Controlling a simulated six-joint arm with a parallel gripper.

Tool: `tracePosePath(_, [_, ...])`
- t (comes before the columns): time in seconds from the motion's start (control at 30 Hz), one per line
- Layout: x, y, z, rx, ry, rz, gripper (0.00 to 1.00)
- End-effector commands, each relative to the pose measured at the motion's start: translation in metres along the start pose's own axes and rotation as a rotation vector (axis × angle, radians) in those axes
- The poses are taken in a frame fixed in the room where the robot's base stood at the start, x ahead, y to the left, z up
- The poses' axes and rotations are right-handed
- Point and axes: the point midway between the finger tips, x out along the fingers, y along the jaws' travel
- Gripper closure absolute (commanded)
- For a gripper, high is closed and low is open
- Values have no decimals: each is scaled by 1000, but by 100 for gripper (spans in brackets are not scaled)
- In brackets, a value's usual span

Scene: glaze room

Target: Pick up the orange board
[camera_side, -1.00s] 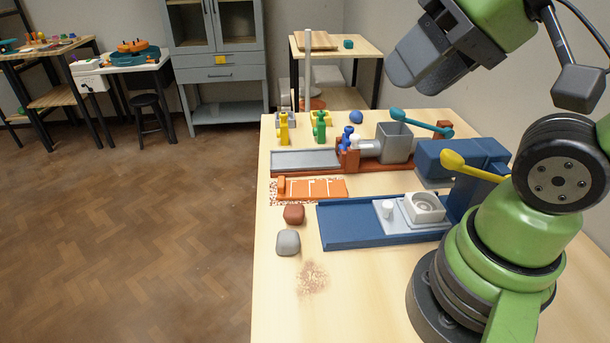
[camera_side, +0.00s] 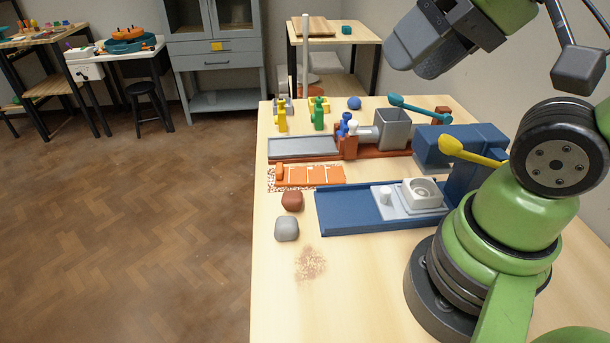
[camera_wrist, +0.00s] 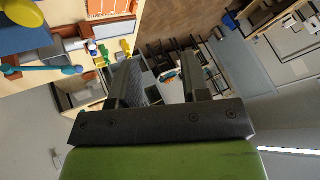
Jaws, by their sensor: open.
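The orange board (camera_side: 312,177), with white lines across it and a raised orange end at its left, lies flat on the table on a red-and-white speckled patch (camera_side: 271,185). A small part of the board (camera_wrist: 100,6) shows at the upper left edge of the wrist view. My gripper (camera_side: 415,52) is high above the table at the upper right of the side view, well apart from the board. In the wrist view my gripper (camera_wrist: 160,68) shows two spread dark fingers with nothing held between them.
A grey-topped red-brown fixture (camera_side: 305,148) lies behind the board, and a blue tray (camera_side: 345,215) in front. A brown block (camera_side: 292,200) and a grey block (camera_side: 286,229) sit near the left table edge. Yellow and teal levers stick up at right.

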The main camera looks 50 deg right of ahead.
Motion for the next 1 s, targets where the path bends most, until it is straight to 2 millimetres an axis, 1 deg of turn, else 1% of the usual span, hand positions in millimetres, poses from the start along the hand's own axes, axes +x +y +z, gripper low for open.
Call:
tracePosePath(0.3, [0, 0, 0, 0, 0, 0, 57])
tracePosePath(0.33, [0, 0, 0, 0, 0, 0, 53])
tracePosePath(0.37, [0, 0, 0, 0, 0, 0, 51])
tracePosePath(0.57, [0, 0, 0, 0, 0, 0, 51])
tracePosePath(0.67, [1, -1, -3, -27, -5, 5, 51])
tracePosePath(0.77, [6, -3, -14, -141, -29, 24, 51])
tracePosePath(0.83, [14, -5, -28, -286, -61, 46, 51])
tracePosePath(0.97, [39, -8, -61, -645, -147, 75, 51])
tracePosePath(1.0, [49, -8, -70, -764, -177, 79, 51])
